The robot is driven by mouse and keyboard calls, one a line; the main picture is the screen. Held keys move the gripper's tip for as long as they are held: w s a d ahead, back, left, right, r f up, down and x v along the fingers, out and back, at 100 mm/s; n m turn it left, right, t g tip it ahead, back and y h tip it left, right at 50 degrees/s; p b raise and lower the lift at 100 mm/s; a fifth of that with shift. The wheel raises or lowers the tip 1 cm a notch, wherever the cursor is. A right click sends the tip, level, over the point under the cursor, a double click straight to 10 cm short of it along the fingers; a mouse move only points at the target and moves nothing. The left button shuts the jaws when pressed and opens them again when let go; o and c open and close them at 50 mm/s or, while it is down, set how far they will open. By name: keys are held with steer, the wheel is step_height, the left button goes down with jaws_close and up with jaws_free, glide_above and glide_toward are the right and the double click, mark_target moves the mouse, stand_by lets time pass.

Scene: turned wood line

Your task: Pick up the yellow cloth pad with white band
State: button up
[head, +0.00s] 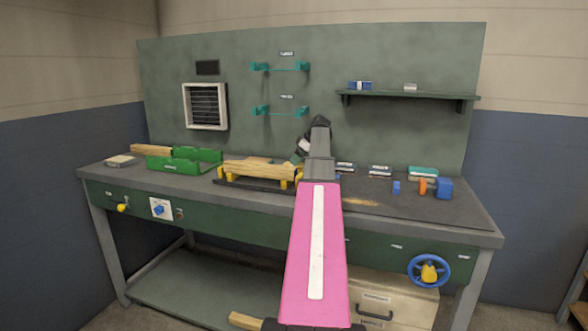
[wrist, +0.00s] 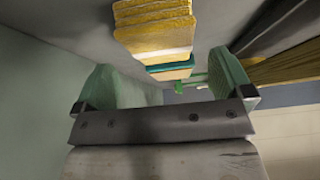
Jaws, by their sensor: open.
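The yellow cloth pad (wrist: 155,28) shows in layers at the top middle of the wrist view, with a pale white band (wrist: 168,57) along its lower edge. My gripper (wrist: 166,66) is open, with a pale green finger on each side and nothing gripped. The pad appears beyond the fingertips, in line with the gap; its exact distance I cannot tell. In the head view my gripper (head: 300,152) is low over the middle of the bench, mostly hidden by my pink arm. I cannot make out the yellow pad there.
A teal and cream pad (wrist: 170,69) lies just beyond the yellow one. On the workbench (head: 475,225) are a green tray (head: 175,165), wood on yellow supports (head: 258,169), flat stacks (head: 380,171), a teal stack (head: 423,172) and blue items (head: 444,188). The right front is fairly clear.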

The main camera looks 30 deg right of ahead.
steer(key=x, duration=0.4)
steer(key=shift+f, duration=0.1)
steer(key=c, duration=1)
